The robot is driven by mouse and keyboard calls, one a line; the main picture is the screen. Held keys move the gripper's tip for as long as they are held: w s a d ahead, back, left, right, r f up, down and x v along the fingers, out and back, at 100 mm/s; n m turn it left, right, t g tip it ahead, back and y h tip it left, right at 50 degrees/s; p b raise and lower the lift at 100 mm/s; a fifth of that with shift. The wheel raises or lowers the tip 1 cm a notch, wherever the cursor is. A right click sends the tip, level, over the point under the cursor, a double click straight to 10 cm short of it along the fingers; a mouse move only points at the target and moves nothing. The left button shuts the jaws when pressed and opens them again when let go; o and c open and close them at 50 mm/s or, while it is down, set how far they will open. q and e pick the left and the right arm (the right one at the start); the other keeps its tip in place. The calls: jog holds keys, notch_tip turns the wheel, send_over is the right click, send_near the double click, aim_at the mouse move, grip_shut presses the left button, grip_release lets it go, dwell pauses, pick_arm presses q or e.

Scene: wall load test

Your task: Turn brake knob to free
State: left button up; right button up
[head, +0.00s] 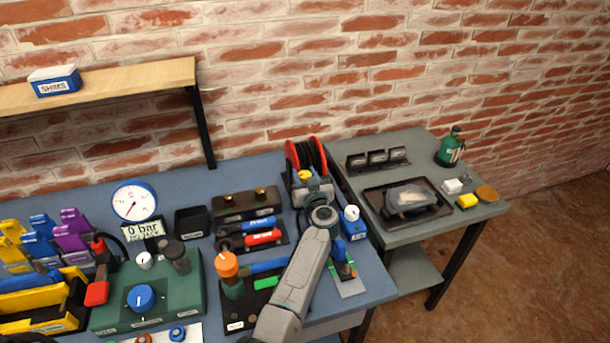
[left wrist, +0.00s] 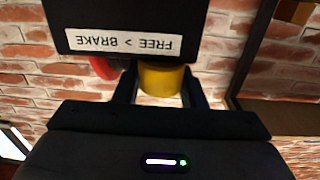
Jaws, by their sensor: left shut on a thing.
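The yellow brake knob (left wrist: 160,79) sits between the two dark fingers of my left gripper (left wrist: 159,84) in the left wrist view. The gripper is shut on it. A black housing (left wrist: 190,14) with a white label (left wrist: 122,42) reading FREE > BRAKE, upside down here, is right beside the knob. In the head view my left gripper (head: 308,182) reaches to the front of a red-rimmed reel (head: 292,155), and a little of the yellow knob (head: 304,174) shows. The knob's exact turn cannot be told. My right gripper is not in view.
A pressure gauge (head: 134,201) stands above a display (head: 142,231) reading 0 bar. A green box with a blue dial (head: 141,298), an orange-topped bottle (head: 228,265) and a blue block with a white knob (head: 353,222) are near my arm. A side table (head: 410,150) stands right.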

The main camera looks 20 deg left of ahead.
pick_arm(q)
jog(key=n+g+y, duration=0.2)
jog(key=shift+y, duration=0.3)
jog(key=shift+f+n+g+y, duration=0.1)
jog(key=shift+n+g+y, duration=0.5)
jog(key=shift+n+g+y+b, duration=0.65)
jog(key=shift+n+g+y, duration=0.05)
jog(key=shift+g, duration=0.1)
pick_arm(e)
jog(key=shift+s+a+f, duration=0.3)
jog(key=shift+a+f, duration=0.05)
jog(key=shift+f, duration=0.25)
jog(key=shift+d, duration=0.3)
pick_arm(q)
jog(key=o, duration=1)
jog(key=shift+w+f, duration=0.1)
